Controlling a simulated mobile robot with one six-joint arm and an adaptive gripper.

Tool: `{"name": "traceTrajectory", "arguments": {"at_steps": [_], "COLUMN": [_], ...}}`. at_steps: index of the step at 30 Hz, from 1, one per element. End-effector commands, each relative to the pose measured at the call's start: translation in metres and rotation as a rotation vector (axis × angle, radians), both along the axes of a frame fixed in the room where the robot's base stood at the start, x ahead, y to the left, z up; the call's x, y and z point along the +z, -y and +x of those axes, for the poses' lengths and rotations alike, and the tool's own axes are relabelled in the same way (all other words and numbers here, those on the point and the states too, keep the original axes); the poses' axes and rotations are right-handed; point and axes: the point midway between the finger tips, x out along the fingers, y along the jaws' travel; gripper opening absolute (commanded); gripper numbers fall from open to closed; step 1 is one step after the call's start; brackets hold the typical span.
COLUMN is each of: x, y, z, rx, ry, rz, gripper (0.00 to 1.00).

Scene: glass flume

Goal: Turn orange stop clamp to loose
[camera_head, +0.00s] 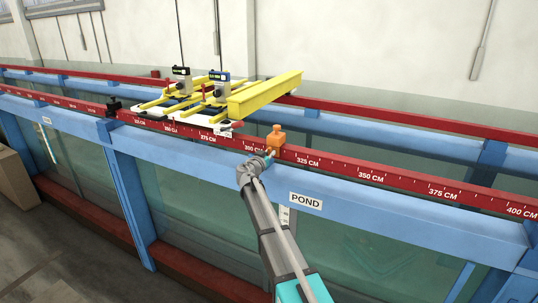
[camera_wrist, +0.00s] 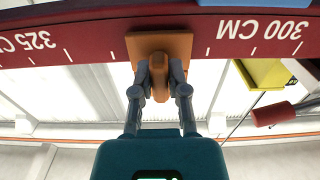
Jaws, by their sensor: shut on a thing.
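The orange stop clamp (camera_head: 276,139) sits on the red scale rail (camera_head: 350,171) between the 300 CM and 325 CM marks. In the wrist view the orange clamp (camera_wrist: 176,45) shows against the rail (camera_wrist: 95,42), with its narrow orange knob or lever (camera_wrist: 159,78) sticking out toward me. My gripper (camera_wrist: 158,70) has its two grey fingers shut on this orange part, one on each side. In the head view my gripper (camera_head: 268,158) reaches the clamp from the front of the rail. The fingers partly hide the held part, and I cannot read whether the clamp is tight or loose.
A carriage with yellow bars (camera_head: 265,93) and white plates stands on the rails left of the clamp. A black clamp (camera_head: 114,107) sits farther left on the rail. The rail to the right is clear.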

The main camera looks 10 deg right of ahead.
Motion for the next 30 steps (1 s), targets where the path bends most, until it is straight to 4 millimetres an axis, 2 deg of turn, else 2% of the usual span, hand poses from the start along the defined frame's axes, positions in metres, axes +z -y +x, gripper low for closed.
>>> {"name": "traceTrajectory", "arguments": {"at_steps": [21, 30], "x": [0.0009, 0.0009], "y": [-0.0012, -0.0011], "z": [0.0007, 0.0006], "rx": [0.003, 0.002], "ry": [-0.381, -0.496], "rz": [-0.528, -0.685], "gripper": [0.0, 0.0]}}
